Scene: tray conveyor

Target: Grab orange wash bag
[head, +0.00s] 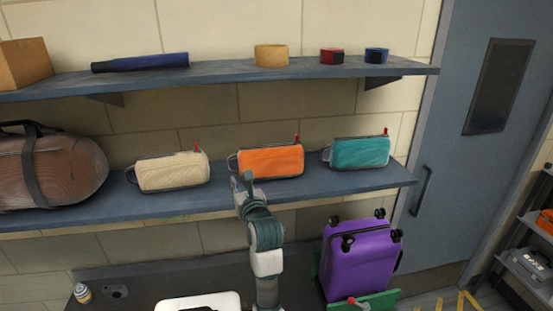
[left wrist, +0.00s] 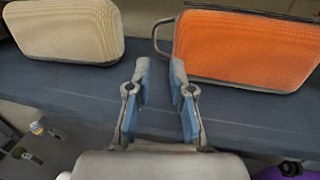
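The orange wash bag (head: 270,161) stands on the lower blue shelf (head: 300,192), between a cream bag and a teal bag. In the left wrist view the orange wash bag (left wrist: 245,50) fills the upper right, with its dark loop handle on its left side. My left gripper (head: 243,180) is at the shelf's front, just below and left of the orange bag. In the left wrist view my left gripper (left wrist: 160,75) is open, its blue-padded fingers apart with nothing between them. The fingertips point at the gap beside the bag's handle end. My right gripper is not in view.
A cream bag (head: 173,171) stands left of the orange one, and a teal bag (head: 360,152) right. A brown duffel (head: 50,170) lies at far left. The upper shelf (head: 220,74) overhangs with tape rolls and a box (head: 23,63). A purple suitcase (head: 360,257) stands below right.

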